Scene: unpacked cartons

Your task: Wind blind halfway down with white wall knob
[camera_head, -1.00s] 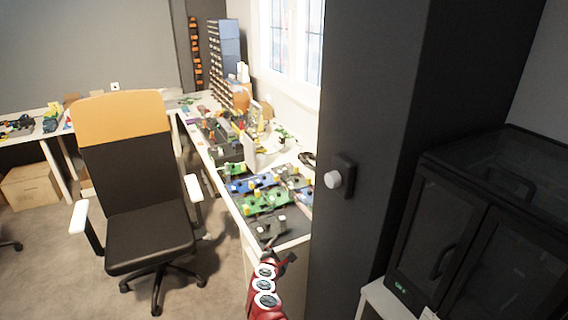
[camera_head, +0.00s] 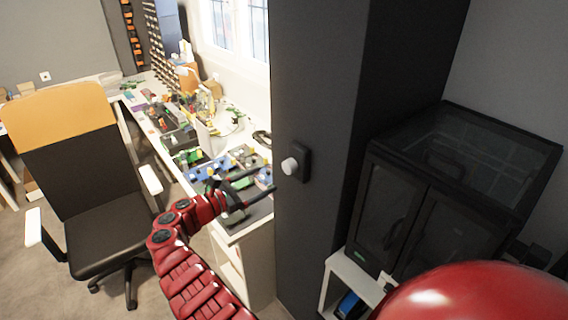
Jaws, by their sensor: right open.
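The white wall knob (camera_head: 289,166) sits on a black plate on the dark pillar, near the middle of the view. My right gripper (camera_head: 264,180) is open and empty, just left of the knob and slightly lower. Its dark fingers point toward the knob, and I see a gap between them and it. The window (camera_head: 228,26) is at the top, cut off by the frame edge. I cannot make out a blind there. My left gripper is not in view.
The dark pillar (camera_head: 318,95) stands beside a black enclosed machine (camera_head: 440,190) on a white stand. A long white desk with several circuit boards (camera_head: 210,170) runs behind my right gripper. An orange and black chair (camera_head: 80,170) stands at the left.

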